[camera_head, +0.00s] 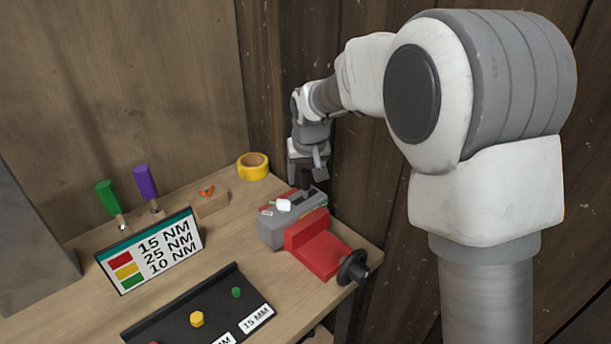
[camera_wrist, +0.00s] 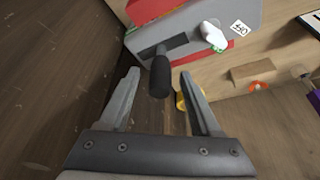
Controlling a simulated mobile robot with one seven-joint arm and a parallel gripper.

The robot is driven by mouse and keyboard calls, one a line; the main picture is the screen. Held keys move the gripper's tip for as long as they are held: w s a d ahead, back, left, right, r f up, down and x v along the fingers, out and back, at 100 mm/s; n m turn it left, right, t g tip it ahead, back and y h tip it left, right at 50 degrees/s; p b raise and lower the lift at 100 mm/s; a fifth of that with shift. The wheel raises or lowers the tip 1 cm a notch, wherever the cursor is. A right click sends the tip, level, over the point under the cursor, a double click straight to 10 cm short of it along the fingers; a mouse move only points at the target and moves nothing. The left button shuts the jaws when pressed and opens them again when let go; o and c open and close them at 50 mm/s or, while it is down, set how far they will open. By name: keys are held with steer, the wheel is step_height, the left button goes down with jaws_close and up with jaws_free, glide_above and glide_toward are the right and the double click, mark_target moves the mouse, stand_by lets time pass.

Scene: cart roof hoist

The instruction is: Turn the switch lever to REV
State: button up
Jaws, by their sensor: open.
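The hoist's switch box (camera_head: 284,222) is grey with red parts and sits near the right end of the wooden bench. In the wrist view, its grey face (camera_wrist: 228,12) has a dark slot. A black-gripped switch lever (camera_wrist: 159,78) sticks out of this slot towards my gripper. My gripper (camera_wrist: 160,76) is open, with one finger on each side of the lever's end and gaps showing on both sides. In the head view, my gripper (camera_head: 307,178) is above and behind the box. The lever's marked position cannot be read.
A white piece (camera_wrist: 213,36) is on the box beside the lever. A red vise-like block (camera_head: 313,246) with a black knob (camera_head: 353,268) stands in front. Yellow tape (camera_head: 253,166), a torque sign (camera_head: 152,250) and a black tray (camera_head: 178,313) are on the bench to the left.

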steer(key=shift+f, duration=0.15)
jaws_close()
stand_by(1.4)
